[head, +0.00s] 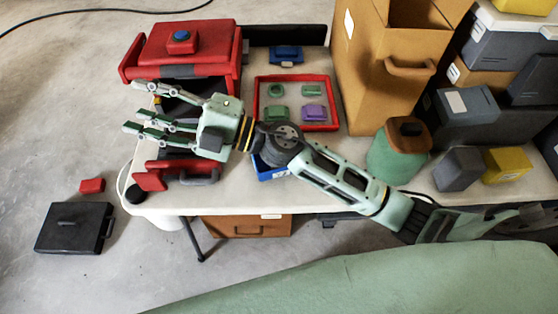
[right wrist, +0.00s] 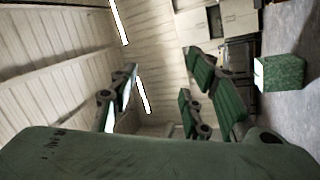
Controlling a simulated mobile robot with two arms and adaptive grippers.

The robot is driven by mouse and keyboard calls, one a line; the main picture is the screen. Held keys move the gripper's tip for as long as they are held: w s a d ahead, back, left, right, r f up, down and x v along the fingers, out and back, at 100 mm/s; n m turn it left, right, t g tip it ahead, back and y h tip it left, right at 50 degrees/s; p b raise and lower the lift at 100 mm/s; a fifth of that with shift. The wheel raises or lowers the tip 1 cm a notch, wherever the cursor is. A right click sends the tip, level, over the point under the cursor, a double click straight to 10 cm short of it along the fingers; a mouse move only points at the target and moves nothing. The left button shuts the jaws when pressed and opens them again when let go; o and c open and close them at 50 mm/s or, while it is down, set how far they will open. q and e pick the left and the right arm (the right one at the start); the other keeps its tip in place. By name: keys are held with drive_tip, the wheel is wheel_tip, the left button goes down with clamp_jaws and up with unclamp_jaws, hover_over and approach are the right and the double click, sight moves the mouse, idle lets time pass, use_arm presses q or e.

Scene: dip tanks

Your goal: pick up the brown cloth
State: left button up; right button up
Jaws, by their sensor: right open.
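I cannot make out a brown cloth in either view. My right gripper (head: 137,108) is open and empty, reaching left over the red case at the left end of the table. Its spread fingers also show in the right wrist view (right wrist: 160,92), with only walls, floor and distant furniture beyond them. My right arm and gripper hide part of the table and part of the red case. My left gripper is in neither view.
The white table (head: 230,190) bears a red case (head: 190,45), a red tray (head: 332,90) with several small green and purple pieces, a blue item (head: 286,54), a tall brown box (head: 365,75) and a green container (head: 395,160). A black case (head: 75,232) and red block (head: 92,185) lie on the floor.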

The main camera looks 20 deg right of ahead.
drive_tip(key=s+d+f+n+g+h, duration=0.1)
drive_tip(key=s+f+n+g+h, duration=0.1)
drive_tip(key=f+n+g+h, duration=0.45)
drive_tip(key=s+f+n+g+h, duration=0.1)
drive_tip(key=s+f+n+g, duration=0.2)
drive_tip(key=f, duration=0.7)
drive_tip(key=w+d+f+h, duration=0.2)
drive_tip(key=w+d+h, duration=0.1)
drive_tip(key=d, duration=0.4)
drive_tip(key=w+d+f+m+h, duration=0.1)
drive_tip(key=d+h, duration=0.3)
drive_tip(key=d, duration=0.4)
drive_tip(key=w+d+f+h, duration=0.3)
drive_tip(key=w+d+h, duration=0.1)
drive_tip(key=d, duration=0.4)
drive_tip(key=shift+w+d+f+h, duration=0.1)
drive_tip(key=shift+w+f+h, duration=0.25)
drive_tip(key=shift+d+f+m, duration=0.15)
drive_tip(key=shift+f+m, duration=0.1)
drive_tip(key=shift+f, duration=0.05)
wheel_tip(320, 180, down, 6)
drive_tip(key=shift+s+f+p, duration=0.15)
drive_tip(key=shift+f+p, duration=0.05)
drive_tip(key=shift+p, duration=0.75)
drive_tip(key=shift+f, duration=0.35)
